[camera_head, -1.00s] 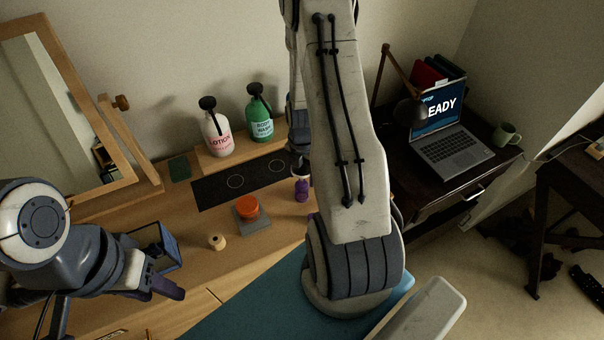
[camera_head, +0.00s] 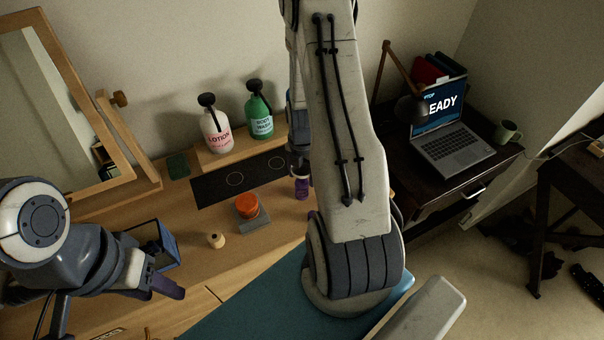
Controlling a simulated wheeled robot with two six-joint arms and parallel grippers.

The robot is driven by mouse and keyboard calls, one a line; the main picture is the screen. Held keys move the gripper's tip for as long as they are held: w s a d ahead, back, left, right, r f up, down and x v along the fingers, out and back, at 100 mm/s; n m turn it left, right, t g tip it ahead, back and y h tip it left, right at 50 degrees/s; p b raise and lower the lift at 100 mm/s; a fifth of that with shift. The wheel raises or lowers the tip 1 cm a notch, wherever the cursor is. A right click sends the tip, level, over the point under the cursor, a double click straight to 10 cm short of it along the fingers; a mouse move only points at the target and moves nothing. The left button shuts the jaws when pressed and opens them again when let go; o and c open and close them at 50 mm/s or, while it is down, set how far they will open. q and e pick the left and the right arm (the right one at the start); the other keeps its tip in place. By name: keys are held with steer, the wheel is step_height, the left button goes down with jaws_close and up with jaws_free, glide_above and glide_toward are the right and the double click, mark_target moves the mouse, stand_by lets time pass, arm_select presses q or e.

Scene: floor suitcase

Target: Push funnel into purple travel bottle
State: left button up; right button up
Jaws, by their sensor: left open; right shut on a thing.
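The purple travel bottle (camera_head: 302,189) stands on the wooden counter, right of the black mat, partly hidden by my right arm. My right gripper (camera_head: 299,168) is directly above it, pointing down at its neck and mostly hidden behind my arm link. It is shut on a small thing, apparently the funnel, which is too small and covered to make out. I cannot tell how deep the funnel sits in the neck. My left gripper (camera_head: 165,284) is open and empty at the lower left, away from the bottle.
An orange jar (camera_head: 247,205) on a grey block (camera_head: 254,222) and a small wooden spool (camera_head: 216,241) stand left of the bottle. Lotion (camera_head: 216,135) and body wash (camera_head: 260,120) pumps stand behind. A dark open bin (camera_head: 158,240) is near my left gripper. A laptop (camera_head: 448,140) is right.

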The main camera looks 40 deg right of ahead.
steer(key=o, duration=1.3)
step_height(320, 180, up, 11)
steer(key=shift+f+b, duration=0.2)
steer(key=shift+b, duration=0.85)
steer(key=s+a+r+m+b, duration=0.1)
steer(key=s+a+r+m, duration=0.2)
steer(key=a, duration=0.8)
steer(key=a+r+m+b, duration=0.1)
steer(key=a+r+m, duration=0.25)
steer(key=a, duration=0.65)
steer(key=s+a+m+y+b, duration=0.1)
steer(key=s+a+m, duration=0.7)
steer(key=s, duration=0.5)
steer(key=shift+s+a+r+b, duration=0.2)
steer(key=shift+a+r+b, duration=0.25)
steer(key=shift+a, duration=0.45)
